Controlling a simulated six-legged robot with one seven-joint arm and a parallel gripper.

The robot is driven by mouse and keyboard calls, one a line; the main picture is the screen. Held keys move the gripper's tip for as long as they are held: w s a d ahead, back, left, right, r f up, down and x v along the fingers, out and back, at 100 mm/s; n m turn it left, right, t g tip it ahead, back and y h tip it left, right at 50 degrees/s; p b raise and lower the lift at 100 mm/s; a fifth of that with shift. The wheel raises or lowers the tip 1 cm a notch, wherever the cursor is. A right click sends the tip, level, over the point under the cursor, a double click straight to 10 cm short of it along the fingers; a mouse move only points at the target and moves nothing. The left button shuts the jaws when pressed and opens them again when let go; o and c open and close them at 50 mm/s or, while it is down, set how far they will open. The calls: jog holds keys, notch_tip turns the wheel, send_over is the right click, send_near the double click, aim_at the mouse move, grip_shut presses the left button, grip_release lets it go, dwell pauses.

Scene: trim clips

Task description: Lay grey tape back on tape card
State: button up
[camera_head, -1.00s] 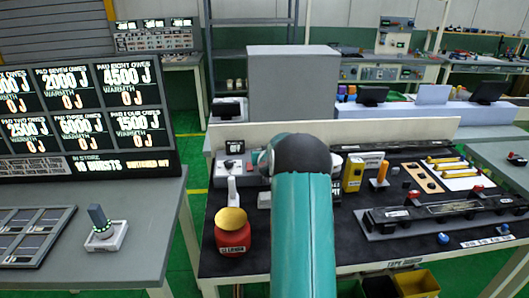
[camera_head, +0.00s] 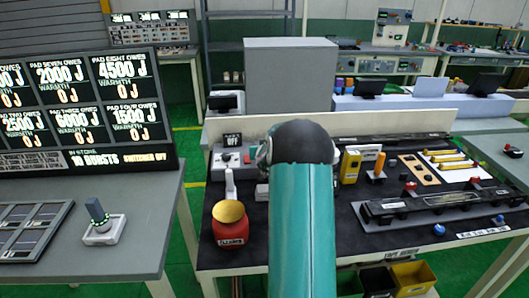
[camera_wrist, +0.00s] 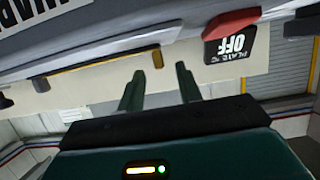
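My gripper (camera_wrist: 158,88) shows in the wrist view with its two dark green fingers apart and nothing between them. In the head view my teal arm covers the middle of the bench and hides the gripper. I cannot pick out the grey tape with certainty in either view. A label that seems to begin with "TAPE" (camera_head: 403,252) is on the bench's front edge. A white card (camera_head: 478,173) with several yellow strips lies at the back right of the bench, but I cannot tell whether it is the tape card.
The dark bench (camera_head: 345,232) holds a red pot with a yellow top (camera_head: 230,223), a yellow box (camera_head: 350,167) and a long black fixture (camera_head: 440,205). An "OFF" display (camera_head: 232,140) stands at the back left; an "OFF" plate sign (camera_wrist: 232,45) shows in the wrist view. A scoreboard (camera_head: 85,110) stands left.

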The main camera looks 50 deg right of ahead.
jog(key=v, duration=1.1)
jog(key=s+a+r+n+y, duration=0.1)
jog(key=a+r+y, duration=0.15)
jog(key=a, duration=0.65)
jog(key=s+a+r+n+g+y, duration=0.1)
jog(key=a+r+n, duration=0.15)
jog(key=a, duration=0.65)
jog(key=s+a+r+n+y, duration=0.15)
jog(key=a+r, duration=0.25)
jog(key=a, duration=0.4)
jog(key=s+a+n+g+y, duration=0.3)
jog(key=s+a+g+y, duration=0.1)
jog(key=s+a, duration=1.5)
jog(key=shift+s, duration=0.3)
